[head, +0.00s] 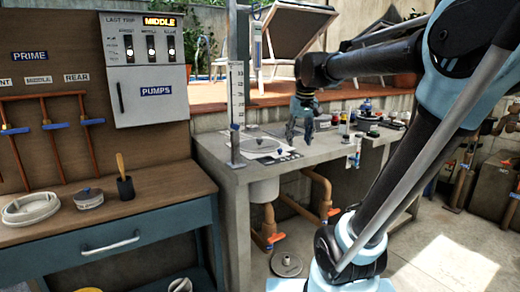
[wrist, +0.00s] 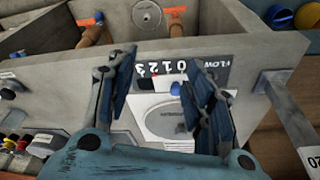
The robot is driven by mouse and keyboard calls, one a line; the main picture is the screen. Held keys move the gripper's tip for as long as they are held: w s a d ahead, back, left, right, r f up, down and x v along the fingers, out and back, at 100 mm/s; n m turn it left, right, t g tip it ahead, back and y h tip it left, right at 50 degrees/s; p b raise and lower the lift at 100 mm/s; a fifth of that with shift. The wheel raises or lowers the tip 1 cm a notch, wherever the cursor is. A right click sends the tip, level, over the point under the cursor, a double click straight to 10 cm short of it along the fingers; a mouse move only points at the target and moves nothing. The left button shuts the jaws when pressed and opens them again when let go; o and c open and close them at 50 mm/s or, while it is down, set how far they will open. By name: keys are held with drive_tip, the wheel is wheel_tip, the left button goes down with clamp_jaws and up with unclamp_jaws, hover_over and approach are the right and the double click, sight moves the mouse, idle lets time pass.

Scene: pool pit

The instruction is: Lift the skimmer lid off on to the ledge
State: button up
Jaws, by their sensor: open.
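The skimmer lid appears to be the round grey disc (head: 258,144) set in a pale square plate on the concrete ledge (head: 215,148). In the wrist view the disc (wrist: 168,122) lies below and between my fingers, partly hidden by them. A small blue piece (wrist: 175,88) shows at the plate's edge, beside a dark strip marked FLOW (wrist: 182,68). My gripper (head: 299,138) is open and empty, pointing down above the ledge, to the right of the disc in the head view. It also shows in the wrist view (wrist: 165,66), with its two fingers apart.
An upright white gauge (head: 237,100) stands close left of the disc. Bottles and caps (head: 365,122) crowd the ledge's right part. Orange-brown pipes (head: 270,225) run below it, and a round grey cover (head: 287,264) lies on the floor. A wooden-topped cabinet (head: 150,187) stands left.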

wheel_tip(320, 180, up, 11)
drive_tip(key=n, duration=0.2)
hover_over(260, 139)
drive_tip(key=s+d, duration=0.2)
drive_tip(key=s, duration=0.2)
drive_tip(key=shift+y, duration=0.3)
drive_tip(key=x, duration=1.7)
drive_tip(key=shift+w+a+f, duration=0.15)
drive_tip(key=shift+w+f, duration=0.1)
drive_tip(key=shift+f, duration=0.1)
clamp_jaws()
